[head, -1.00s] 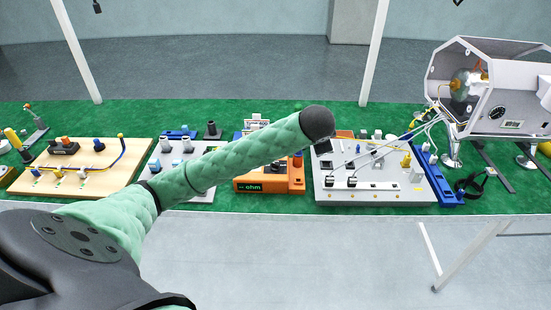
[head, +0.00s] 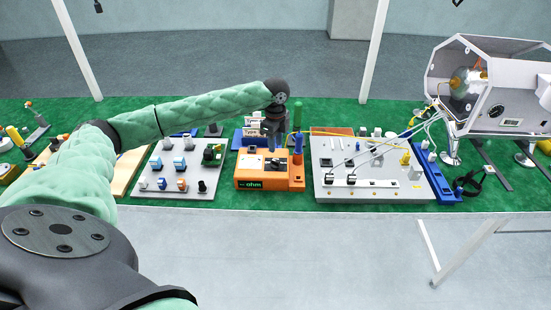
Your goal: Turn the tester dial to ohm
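The orange tester (head: 243,172) stands on the green bench, and its small front display (head: 253,184) reads "ohm" in green. Its top carries dark parts (head: 275,163), one of which may be the dial; they are too small to tell apart. My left gripper (head: 272,145) points down from the end of the green arm, just above or behind the top of the tester. Its fingers are dark and small, so I cannot tell whether they are open or shut, or whether they touch the dial. My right gripper is not in view.
A blue upright piece (head: 298,146) stands at the tester's right side. A grey panel with switches (head: 385,190) lies to the right, and a grey board with knobs (head: 208,193) to the left. A metal-framed machine (head: 480,128) stands at the far right.

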